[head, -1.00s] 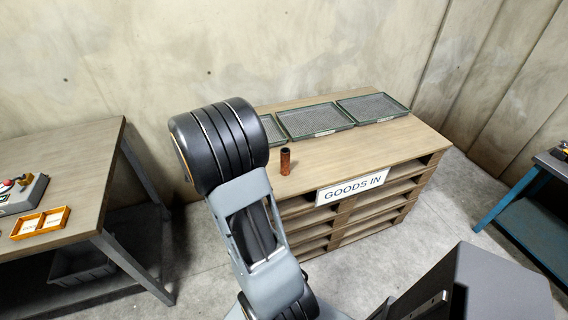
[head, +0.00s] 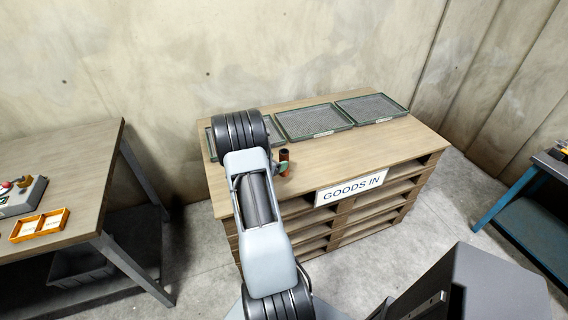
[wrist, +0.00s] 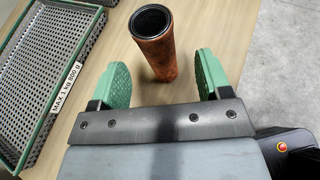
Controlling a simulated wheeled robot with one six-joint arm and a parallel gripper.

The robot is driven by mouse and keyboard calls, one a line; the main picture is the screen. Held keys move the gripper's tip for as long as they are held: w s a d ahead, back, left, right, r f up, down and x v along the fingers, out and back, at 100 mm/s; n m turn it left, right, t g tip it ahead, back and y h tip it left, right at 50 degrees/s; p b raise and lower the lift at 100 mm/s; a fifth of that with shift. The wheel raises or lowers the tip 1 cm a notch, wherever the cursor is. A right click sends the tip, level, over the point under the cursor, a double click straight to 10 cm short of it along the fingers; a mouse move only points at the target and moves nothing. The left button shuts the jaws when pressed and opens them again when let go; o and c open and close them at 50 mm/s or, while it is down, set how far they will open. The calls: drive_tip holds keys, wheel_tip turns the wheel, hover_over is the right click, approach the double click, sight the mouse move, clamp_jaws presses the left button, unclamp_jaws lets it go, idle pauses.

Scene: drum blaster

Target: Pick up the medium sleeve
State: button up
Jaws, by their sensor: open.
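A rust-brown hollow sleeve (wrist: 155,48) stands upright on the wooden goods-in bench top in the wrist view. It is the only sleeve I see, and its size name cannot be read. In the head view the sleeve (head: 284,155) is partly hidden by my gripper and arm. My gripper (wrist: 164,82) is open, with its two green pads apart and the sleeve just beyond and between their tips. In the head view one green pad of my gripper (head: 283,168) shows in front of the sleeve's lower part.
Several green-rimmed mesh trays line the back of the bench, one in the middle (head: 313,134) and one at right (head: 352,122). A labelled tray (wrist: 74,92) lies left of my gripper. A GOODS IN sign (head: 350,188) is on the bench front. Bare bench top (head: 390,147) lies to the right.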

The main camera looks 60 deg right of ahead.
sight(281, 157)
drive_tip(key=shift+r+p+x, duration=0.15)
drive_tip(key=shift+p+x, duration=0.15)
drive_tip(key=shift+x, duration=1.05)
drive_tip(key=shift+r+p+x, duration=0.15)
drive_tip(key=shift+p+x, duration=0.15)
drive_tip(key=shift+x, duration=1.05)
drive_tip(key=shift+w+d, duration=0.1)
drive_tip(key=shift+c, duration=0.3)
drive_tip(key=shift+r, duration=0.1)
clamp_jaws()
